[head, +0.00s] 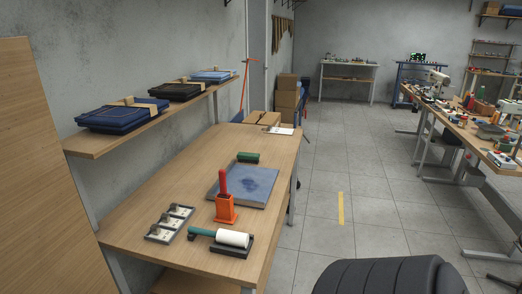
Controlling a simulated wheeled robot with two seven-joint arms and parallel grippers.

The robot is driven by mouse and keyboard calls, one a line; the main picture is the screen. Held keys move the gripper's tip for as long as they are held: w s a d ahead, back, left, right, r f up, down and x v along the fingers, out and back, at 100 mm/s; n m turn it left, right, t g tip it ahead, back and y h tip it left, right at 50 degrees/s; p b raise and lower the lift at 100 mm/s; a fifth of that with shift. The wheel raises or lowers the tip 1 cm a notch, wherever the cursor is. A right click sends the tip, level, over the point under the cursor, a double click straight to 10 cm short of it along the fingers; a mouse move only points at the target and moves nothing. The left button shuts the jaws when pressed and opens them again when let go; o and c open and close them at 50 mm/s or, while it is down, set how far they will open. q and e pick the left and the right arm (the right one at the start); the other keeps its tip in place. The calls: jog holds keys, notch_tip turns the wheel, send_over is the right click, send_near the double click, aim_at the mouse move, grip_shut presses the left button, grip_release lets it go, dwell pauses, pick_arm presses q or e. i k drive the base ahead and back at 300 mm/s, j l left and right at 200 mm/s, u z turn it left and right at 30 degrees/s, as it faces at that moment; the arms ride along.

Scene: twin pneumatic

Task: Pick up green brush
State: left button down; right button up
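A small green block-shaped item (248,157), which looks like the green brush, lies on the wooden table in the head view. It is just beyond the far edge of a blue pad (228,189). Nothing covers it from this viewpoint, though bristles are too small to make out. A roller (232,238) with a teal handle and white drum rests on a dark tray near the table's front. Neither of my grippers shows in the head view.
An orange holder (226,211) with a red-handled tool stands at the pad's near corner. Left of it is a tray (157,234) with small metal parts. A shelf (95,146) with folded denim runs above the table's left side.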

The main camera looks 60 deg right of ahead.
aim_at(245, 157)
jog(key=l, duration=3)
